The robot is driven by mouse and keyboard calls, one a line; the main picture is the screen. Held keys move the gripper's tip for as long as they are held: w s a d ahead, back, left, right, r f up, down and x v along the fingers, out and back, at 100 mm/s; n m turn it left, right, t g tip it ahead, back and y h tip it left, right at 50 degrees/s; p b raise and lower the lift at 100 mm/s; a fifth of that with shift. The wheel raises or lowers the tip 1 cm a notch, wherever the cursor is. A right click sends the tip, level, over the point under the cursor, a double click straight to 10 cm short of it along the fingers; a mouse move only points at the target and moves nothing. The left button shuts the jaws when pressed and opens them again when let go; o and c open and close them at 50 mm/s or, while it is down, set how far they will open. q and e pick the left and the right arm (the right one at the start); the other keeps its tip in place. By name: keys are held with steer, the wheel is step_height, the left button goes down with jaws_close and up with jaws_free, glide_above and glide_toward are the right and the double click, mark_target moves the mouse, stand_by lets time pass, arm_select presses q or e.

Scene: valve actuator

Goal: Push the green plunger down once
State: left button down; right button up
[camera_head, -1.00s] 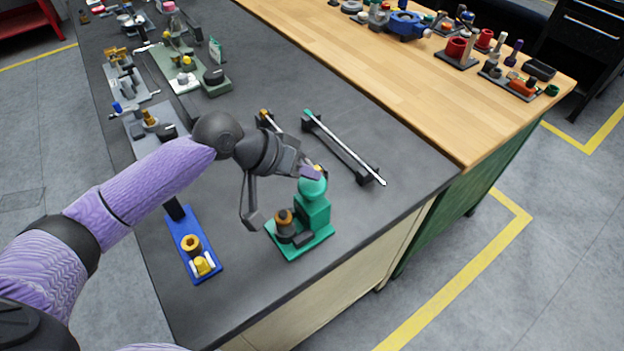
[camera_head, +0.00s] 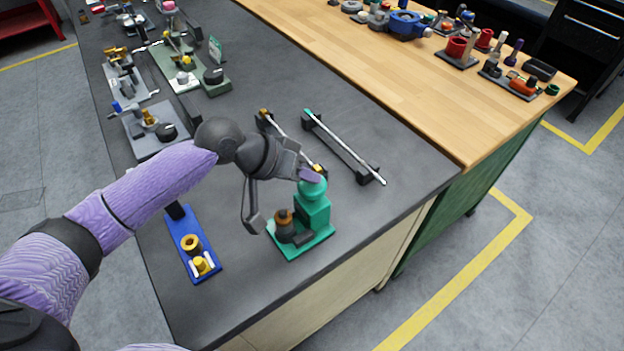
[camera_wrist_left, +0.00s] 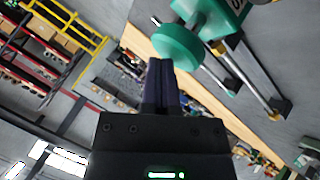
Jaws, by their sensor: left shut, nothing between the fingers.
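The green plunger (camera_head: 314,189) is a rounded green cap on top of a green block (camera_head: 313,212), on a green base plate (camera_head: 292,252) near the table's front edge. My left gripper (camera_head: 311,175) is shut and empty, with its purple fingertips right at the top of the cap. In the left wrist view, the shut dark fingers (camera_wrist_left: 161,75) point at the edge of the green round cap (camera_wrist_left: 178,47). I cannot tell whether they touch it. The fingers hide part of the cap's top in the head view. My right gripper is not in view.
A brown-topped knob (camera_head: 284,222) stands on the same green plate, just left of the block. A blue plate (camera_head: 192,243) with yellow parts lies farther left. Two rods on black holders (camera_head: 342,150) lie behind. The dark table (camera_head: 400,142) is clear at the right.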

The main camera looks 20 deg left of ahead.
mark_target(308, 185)
arm_select(q)
steer(key=shift+f+b, duration=0.4)
steer(key=shift+f, duration=0.4)
stand_by(0.4)
steer(key=shift+r, duration=0.15)
steer(key=shift+r+p, duration=1.4)
steer(key=shift+p, duration=0.15)
step_height(308, 185, up, 5)
steer(key=p, duration=0.5)
steer(key=shift+r+p, duration=0.1)
steer(key=shift+p, duration=0.25)
